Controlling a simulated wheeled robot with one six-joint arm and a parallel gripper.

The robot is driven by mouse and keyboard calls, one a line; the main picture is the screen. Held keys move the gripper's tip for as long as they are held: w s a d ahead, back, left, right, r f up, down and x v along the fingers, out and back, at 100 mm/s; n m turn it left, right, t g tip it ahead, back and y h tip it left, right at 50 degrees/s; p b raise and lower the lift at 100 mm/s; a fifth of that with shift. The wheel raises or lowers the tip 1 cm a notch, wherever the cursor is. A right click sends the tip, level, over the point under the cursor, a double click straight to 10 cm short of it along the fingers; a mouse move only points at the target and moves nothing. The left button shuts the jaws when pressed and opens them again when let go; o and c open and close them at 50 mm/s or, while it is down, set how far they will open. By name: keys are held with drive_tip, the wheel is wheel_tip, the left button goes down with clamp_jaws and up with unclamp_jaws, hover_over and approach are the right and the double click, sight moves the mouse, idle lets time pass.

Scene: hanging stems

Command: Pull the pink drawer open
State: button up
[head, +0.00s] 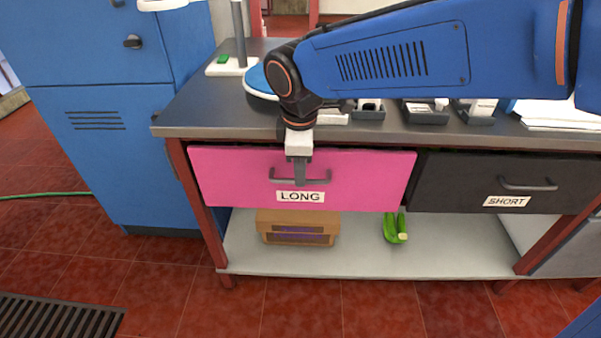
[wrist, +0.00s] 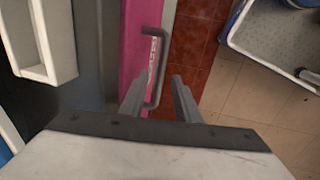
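The pink drawer (head: 235,180) has a "LONG" label (head: 300,196) and a dark bar handle (head: 318,181). It looks roughly in line with the black drawer beside it, so shut or nearly so. My gripper (head: 300,172) points down in front of the drawer at the handle's middle. In the wrist view the drawer (wrist: 133,60) is seen from above, with its handle (wrist: 160,65) standing out. The fingers of my gripper (wrist: 160,84) are apart, one on each side of the handle bar. Contact with the bar cannot be told.
A black drawer (head: 465,183) labelled "SHORT" is at the right. The worktop (head: 200,110) above carries trays and a stand. A box (head: 298,227) and a green item (head: 394,229) sit on the shelf below. The red tiled floor (head: 300,308) in front is clear.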

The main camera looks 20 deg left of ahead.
drive_tip(key=shift+w+f, duration=0.2)
drive_tip(key=shift+f, duration=0.85)
clamp_jaws()
drive_tip(key=s+d, duration=0.3)
drive_tip(key=s, duration=1.2)
drive_tip(key=s+d, duration=0.4)
drive_tip(key=s, duration=1.2)
drive_tip(key=shift+d, duration=0.15)
drive_tip(key=shift+s+r, duration=0.1)
unclamp_jaws()
